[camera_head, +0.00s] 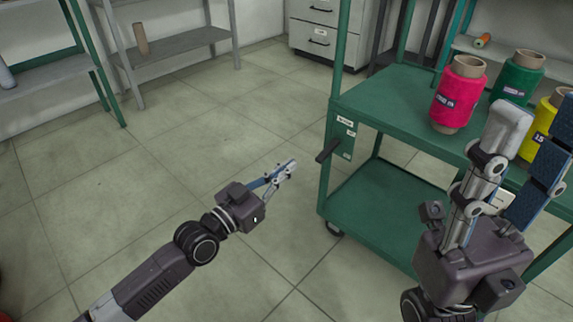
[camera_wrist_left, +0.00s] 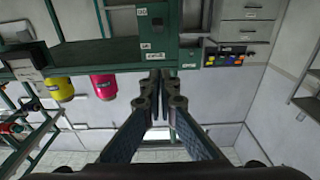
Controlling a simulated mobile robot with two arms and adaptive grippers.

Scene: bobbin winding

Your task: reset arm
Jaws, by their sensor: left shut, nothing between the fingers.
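My left gripper (camera_head: 290,165) is over bare floor to the left of the green cart, with its fingers together and nothing between them. Its fingers also meet in the middle of the left wrist view (camera_wrist_left: 157,85). My right gripper (camera_head: 533,130) is at the right of the head view, in front of the cart. Its two fingers point up and stand apart, with no object visible held between them.
The green cart (camera_head: 385,95) carries a pink spool (camera_head: 458,95), a green spool (camera_head: 517,77) and a yellow spool (camera_head: 540,125). Grey shelves (camera_head: 175,45) and a drawer cabinet (camera_head: 315,28) stand at the back. Floor (camera_head: 150,135) at left is clear.

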